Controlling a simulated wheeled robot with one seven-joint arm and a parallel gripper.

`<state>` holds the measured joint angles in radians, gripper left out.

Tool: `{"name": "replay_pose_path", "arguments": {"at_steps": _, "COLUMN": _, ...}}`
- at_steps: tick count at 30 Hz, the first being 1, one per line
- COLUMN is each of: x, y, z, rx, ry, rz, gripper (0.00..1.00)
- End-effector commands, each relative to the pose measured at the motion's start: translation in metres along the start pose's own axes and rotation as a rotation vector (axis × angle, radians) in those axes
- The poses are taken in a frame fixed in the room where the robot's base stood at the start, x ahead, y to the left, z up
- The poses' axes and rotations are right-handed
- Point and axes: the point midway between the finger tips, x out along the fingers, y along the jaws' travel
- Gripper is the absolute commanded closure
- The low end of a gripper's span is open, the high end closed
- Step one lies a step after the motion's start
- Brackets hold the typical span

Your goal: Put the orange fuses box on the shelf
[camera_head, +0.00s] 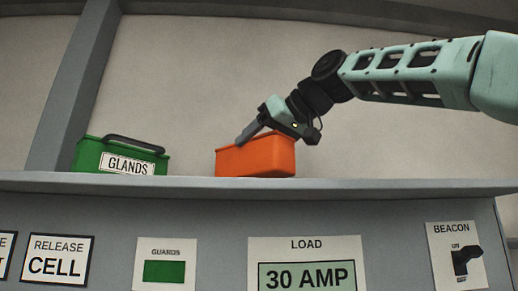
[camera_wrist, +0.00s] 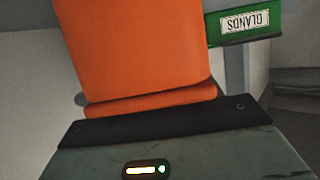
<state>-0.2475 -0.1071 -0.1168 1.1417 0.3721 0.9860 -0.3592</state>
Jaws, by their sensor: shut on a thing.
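My gripper (camera_head: 265,138) reaches down from the upper right and is shut on the box's top. In the wrist view the orange box (camera_wrist: 135,45) fills the middle, close to the gripper body; the fingertips are hidden there.
A green box labelled GLANDS (camera_head: 125,157) with a dark handle stands on the shelf to the left, beside a grey upright (camera_head: 75,85). A gap separates the boxes. The shelf right of the orange box looks clear. Below is a panel with a BEACON switch (camera_head: 462,260).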

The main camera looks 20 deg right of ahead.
Motion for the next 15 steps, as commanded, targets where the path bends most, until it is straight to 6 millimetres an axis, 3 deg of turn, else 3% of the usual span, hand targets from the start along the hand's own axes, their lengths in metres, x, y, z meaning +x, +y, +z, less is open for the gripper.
{"name": "replay_pose_path", "arguments": {"at_steps": 6, "x": 0.005, "y": -0.001, "z": 0.014, "rx": 0.0, "ry": 0.002, "rz": -0.001, "gripper": 0.85}}
{"name": "replay_pose_path", "arguments": {"at_steps": 15, "x": 0.006, "y": 0.0, "z": 0.016, "rx": 0.0, "ry": 0.003, "rz": 0.0, "gripper": 0.85}}
